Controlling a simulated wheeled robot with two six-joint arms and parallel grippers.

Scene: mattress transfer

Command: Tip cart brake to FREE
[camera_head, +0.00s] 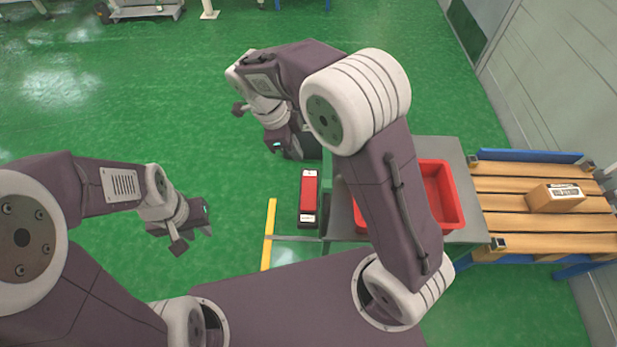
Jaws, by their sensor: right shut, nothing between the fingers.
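The cart brake looks like a red rocker pedal (309,190) with pale markings at both ends, low at the left side of a grey cart (453,150). The lettering is too small to read, and I cannot tell which way it is tipped. My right gripper (293,152) points down just beyond the pedal's far end, apart from it in the picture. It is shut and empty, its tips partly dark against the cart edge. My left gripper (205,229) hangs over the green floor, left of the pedal; its finger gap is not clear.
A red bin (456,207) sits on the cart, partly covered by my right arm. A wooden-slatted platform (500,201) with a cardboard box (555,197) adjoins on the right. A yellow floor strip (269,235) lies left of the pedal. The floor to the left is clear.

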